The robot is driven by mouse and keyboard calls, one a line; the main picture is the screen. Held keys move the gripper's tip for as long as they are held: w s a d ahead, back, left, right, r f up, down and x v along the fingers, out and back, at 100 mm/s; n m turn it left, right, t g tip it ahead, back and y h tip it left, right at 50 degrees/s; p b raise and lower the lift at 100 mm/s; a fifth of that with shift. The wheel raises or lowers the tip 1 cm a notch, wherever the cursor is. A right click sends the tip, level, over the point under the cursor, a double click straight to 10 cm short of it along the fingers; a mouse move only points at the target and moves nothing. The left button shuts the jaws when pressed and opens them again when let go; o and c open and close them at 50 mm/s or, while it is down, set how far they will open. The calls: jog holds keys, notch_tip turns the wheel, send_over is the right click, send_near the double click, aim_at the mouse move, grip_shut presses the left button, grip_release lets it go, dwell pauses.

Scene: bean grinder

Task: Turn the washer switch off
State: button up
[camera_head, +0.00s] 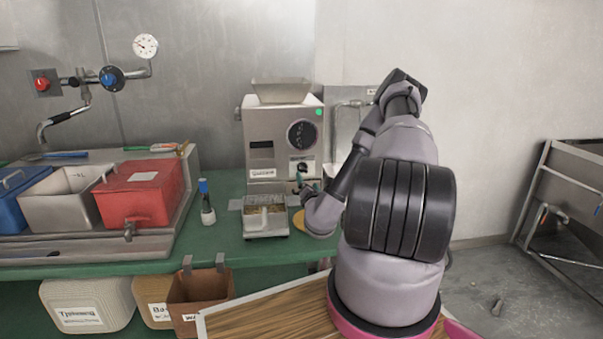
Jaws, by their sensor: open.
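A grey metal machine (257,128) with a hopper on top stands at the back of the green table. Its front has a dark round dial (301,135), a green dot and small labels. A small dark knob (302,169) shows low on its right front; I cannot tell whether this is the washer switch, or its setting. My gripper (306,187) is small in view, open, close in front of the machine's lower right front, just below the knob. I cannot tell whether it touches anything. My arm hides part of the area to the right.
A metal tray (265,233) sits before the machine. Wall pipes carry red and blue knobs (109,79). A metal sink stands far right.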

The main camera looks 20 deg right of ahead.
aim_at(303, 170)
jog(key=x, duration=0.9)
jog(key=shift+w, duration=0.25)
jog(key=shift+c, duration=0.3)
